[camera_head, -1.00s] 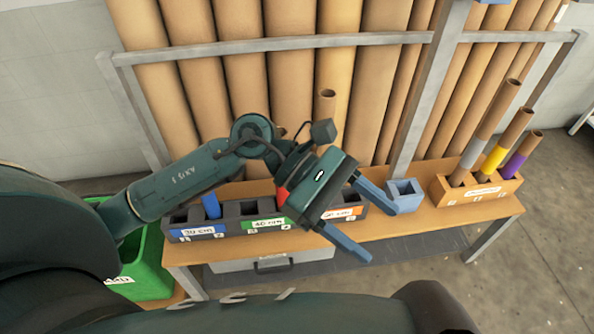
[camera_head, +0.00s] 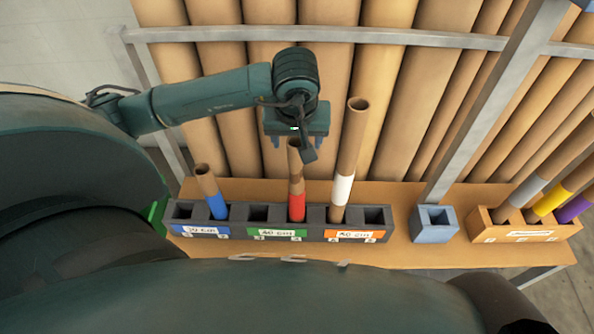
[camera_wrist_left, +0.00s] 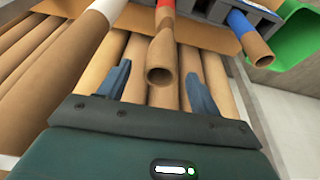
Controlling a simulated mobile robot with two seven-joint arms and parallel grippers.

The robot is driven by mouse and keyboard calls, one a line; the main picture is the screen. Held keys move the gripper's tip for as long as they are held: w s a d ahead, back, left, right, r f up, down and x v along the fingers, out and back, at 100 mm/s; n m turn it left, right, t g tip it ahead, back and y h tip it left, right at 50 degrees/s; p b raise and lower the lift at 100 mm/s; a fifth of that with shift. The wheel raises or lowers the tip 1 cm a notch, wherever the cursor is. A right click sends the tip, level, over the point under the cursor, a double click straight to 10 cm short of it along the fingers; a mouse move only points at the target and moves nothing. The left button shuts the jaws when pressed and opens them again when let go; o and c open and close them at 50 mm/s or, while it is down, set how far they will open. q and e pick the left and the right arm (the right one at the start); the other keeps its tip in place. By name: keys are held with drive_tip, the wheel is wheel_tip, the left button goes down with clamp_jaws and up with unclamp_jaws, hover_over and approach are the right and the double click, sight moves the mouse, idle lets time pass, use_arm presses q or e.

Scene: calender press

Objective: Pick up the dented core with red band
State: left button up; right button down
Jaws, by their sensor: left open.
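The core with the red band (camera_head: 297,205) stands upright in a slot of the dark rack, in the section with the green label. Its brown top end reaches up to my left gripper (camera_head: 293,138). In the left wrist view the core (camera_wrist_left: 162,55) points its open end toward the camera, between the two blue fingers of my left gripper (camera_wrist_left: 158,88). The fingers are open and apart from the tube. A dent shows as an uneven shape along the tube below its top. My right gripper is not in view.
A blue-banded core (camera_head: 216,204) and a taller white-banded core (camera_head: 341,190) stand in the same rack (camera_head: 236,232). A blue block (camera_head: 433,224) and a wooden holder (camera_head: 512,235) with several cores are at right. Large tubes (camera_head: 325,70) stand behind.

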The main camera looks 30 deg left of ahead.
use_arm(q)
drive_tip(key=x, duration=0.5)
drive_tip(key=shift+w+a+f, duration=0.1)
drive_tip(key=shift+f, duration=0.15)
drive_tip(key=shift+c, duration=0.3)
drive_tip(key=c, duration=1.3)
